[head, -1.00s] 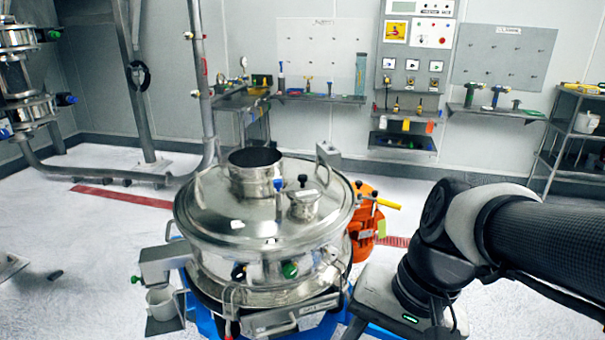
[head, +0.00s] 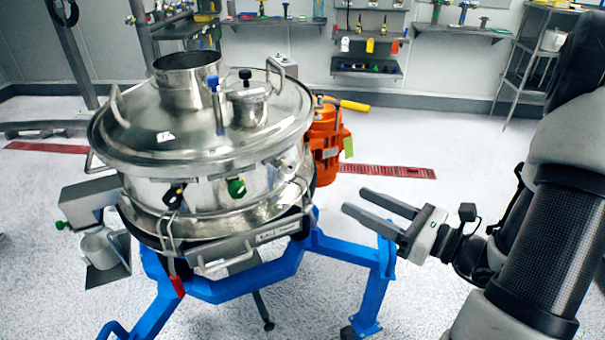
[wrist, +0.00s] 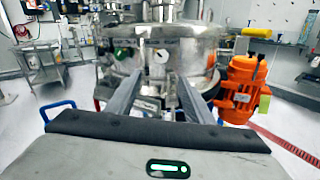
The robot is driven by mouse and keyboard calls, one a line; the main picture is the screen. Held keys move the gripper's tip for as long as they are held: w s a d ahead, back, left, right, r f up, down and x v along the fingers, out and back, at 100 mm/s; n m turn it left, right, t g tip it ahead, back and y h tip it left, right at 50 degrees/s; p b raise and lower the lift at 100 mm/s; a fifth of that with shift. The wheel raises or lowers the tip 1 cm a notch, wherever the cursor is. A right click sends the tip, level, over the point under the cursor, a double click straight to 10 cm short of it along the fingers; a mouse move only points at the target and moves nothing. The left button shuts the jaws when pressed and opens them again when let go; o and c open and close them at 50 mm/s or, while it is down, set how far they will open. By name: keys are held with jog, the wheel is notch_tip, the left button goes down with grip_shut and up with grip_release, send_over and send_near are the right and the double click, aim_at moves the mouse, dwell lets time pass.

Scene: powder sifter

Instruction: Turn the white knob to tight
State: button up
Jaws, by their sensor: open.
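A round white face, which looks like the white knob (wrist: 163,56), sits on the side of the steel sifter (wrist: 205,45) in the wrist view. It is small there, and its setting cannot be read. In the head view the sifter (head: 205,130) stands left of centre, and I cannot make out the white knob clearly. My gripper (head: 354,201) is open and empty, to the right of the sifter, with its fingers pointing left toward it. In the wrist view my gripper (wrist: 160,80) has its fingers apart, below the white face and not touching it. A green knob (head: 236,187) is on the sifter's front.
An orange motor (head: 325,145) with a yellow handle stands behind the sifter's right side. A blue frame (head: 230,287) carries the sifter. Open floor lies right of the frame.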

aim_at(292, 168)
jog(key=x, duration=0.8)
jog(key=b+x, duration=0.1)
jog(key=x, duration=0.8)
jog(key=shift+w, duration=0.4)
jog(key=c, duration=1.1)
jog(key=shift+o, duration=0.3)
